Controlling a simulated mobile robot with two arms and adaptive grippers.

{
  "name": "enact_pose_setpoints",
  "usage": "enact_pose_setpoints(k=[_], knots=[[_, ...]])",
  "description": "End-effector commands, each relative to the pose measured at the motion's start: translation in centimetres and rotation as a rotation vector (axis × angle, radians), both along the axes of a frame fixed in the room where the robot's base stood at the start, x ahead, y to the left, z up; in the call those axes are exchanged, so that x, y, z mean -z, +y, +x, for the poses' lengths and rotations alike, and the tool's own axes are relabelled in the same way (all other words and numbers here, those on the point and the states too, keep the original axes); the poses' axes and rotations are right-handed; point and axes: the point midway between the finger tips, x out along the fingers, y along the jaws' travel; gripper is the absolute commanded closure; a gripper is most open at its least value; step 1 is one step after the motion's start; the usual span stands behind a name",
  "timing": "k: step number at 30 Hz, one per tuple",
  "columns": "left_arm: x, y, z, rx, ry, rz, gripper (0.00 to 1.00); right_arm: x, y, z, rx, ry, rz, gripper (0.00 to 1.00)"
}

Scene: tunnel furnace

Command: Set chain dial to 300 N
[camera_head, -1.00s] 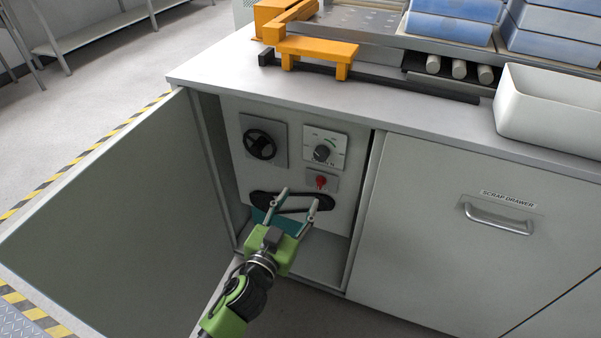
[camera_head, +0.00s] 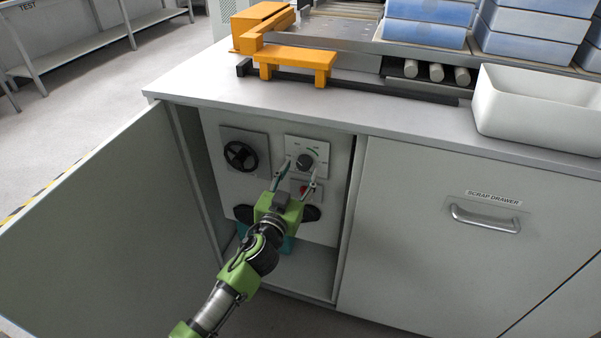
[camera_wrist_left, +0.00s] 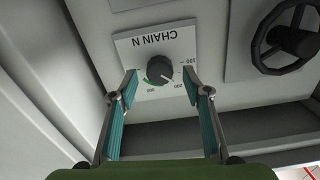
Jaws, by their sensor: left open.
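The chain dial is a round black knob (camera_head: 306,161) on a pale plate inside the open cabinet. In the left wrist view the knob (camera_wrist_left: 160,70) shows upside down under "CHAIN N", with scale numbers and a small green mark. Its light pointer line is directed to the lower right in that view, near what looks like 200. My left gripper (camera_head: 296,176) is open in front of the dial. My right gripper is out of view.
A black handwheel (camera_head: 240,156) is left of the dial. A red button (camera_head: 303,188) is just below, partly behind my gripper. The open cabinet door (camera_head: 110,235) stands at left, and the scrap drawer (camera_head: 465,235) is at right. The worktop edge runs above.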

Motion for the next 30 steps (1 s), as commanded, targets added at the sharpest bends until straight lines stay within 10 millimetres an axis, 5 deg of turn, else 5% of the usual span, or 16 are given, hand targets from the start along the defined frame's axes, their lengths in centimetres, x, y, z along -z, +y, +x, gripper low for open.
enact_pose_setpoints(k=[14, 19, 30], knots=[[-0.02, -0.48, 1.25, 0.001, 0.0, 0.0, 0.56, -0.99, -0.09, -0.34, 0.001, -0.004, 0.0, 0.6], [-0.02, -0.47, 1.25, 0.001, 0.0, 0.0, 0.94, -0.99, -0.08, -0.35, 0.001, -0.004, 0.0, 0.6], [-0.02, -0.44, 1.23, 0.001, -0.011, 0.033, 0.94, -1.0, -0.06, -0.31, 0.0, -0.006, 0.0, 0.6]])
